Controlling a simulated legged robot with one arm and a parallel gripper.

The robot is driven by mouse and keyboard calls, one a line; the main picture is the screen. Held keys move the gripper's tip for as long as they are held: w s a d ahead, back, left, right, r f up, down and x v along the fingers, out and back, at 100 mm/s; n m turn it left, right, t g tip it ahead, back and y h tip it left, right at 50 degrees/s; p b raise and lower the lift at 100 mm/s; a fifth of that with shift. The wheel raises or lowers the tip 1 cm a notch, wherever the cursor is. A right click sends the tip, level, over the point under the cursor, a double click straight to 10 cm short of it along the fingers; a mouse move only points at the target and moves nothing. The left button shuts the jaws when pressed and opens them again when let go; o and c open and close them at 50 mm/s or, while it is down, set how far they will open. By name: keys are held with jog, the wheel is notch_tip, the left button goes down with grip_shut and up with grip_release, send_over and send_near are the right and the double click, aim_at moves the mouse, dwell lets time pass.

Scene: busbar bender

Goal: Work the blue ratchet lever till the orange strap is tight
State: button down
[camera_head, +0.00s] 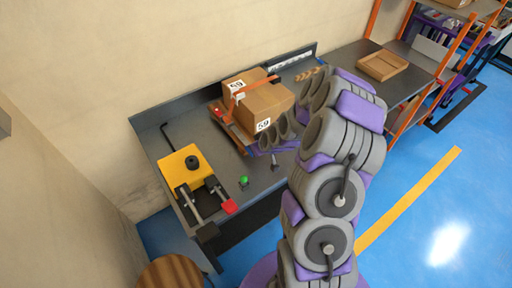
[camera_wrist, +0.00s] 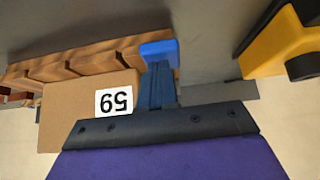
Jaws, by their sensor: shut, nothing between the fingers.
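A cardboard box (camera_head: 262,104) labelled 59 sits on a wooden pallet (camera_head: 232,131) on the grey bench. An orange strap (camera_head: 236,95) runs over it; I cannot tell how tight it is. In the wrist view the box (camera_wrist: 75,112) appears upside down beside the pallet boards (camera_wrist: 85,66). My gripper (camera_head: 275,165) points down at the near side of the box. In the wrist view my gripper (camera_wrist: 157,85) is shut and empty. A bright blue block (camera_wrist: 159,50) shows right at its tips; it looks like the lever's end, but contact is unclear. No blue lever is visible in the head view.
A green button (camera_head: 243,181) is near the front edge. A wooden tray (camera_head: 382,66) lies at the right. Blue floor is open in front.

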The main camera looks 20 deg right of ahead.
jog(key=shift+s+a+f, duration=0.2)
jog(key=shift+s+f, duration=0.3)
jog(key=shift+f, duration=0.05)
jog(key=r, duration=0.2)
jog(key=w+r+p, duration=0.1)
jog(key=r, duration=0.1)
jog(key=shift+d+r, duration=0.15)
jog(key=shift+r, duration=0.1)
jog(key=p+v, duration=0.1)
jog(key=v, duration=0.9)
jog(key=shift+s+d, duration=0.25)
jog(key=shift+d, duration=0.1)
jog(key=shift+a, duration=0.25)
jog(key=shift+d, duration=0.1)
